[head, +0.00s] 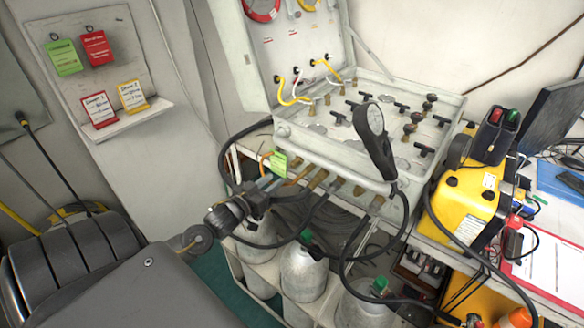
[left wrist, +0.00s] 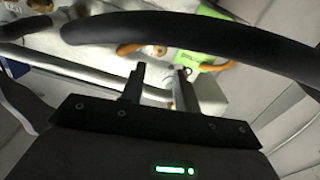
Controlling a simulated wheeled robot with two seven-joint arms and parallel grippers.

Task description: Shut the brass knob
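Several brass-stemmed valves stand on the pale panel (head: 345,140) in the head view, and brass fittings (head: 318,179) line its front edge. I cannot tell which one is the brass knob of the task. My left gripper (head: 272,181) is at the panel's front left corner, just below a green tag (head: 280,162). In the left wrist view its two fingers (left wrist: 156,82) are apart, with nothing clearly held between them. Beyond them show the green tag (left wrist: 204,40), an orange hose and small brass parts (left wrist: 158,50), partly hidden by a black hose (left wrist: 200,32). My right gripper is not in view.
Black hoses (head: 344,262) hang in front of the panel, above grey cylinders (head: 303,272) on a lower shelf. Open floor is limited.

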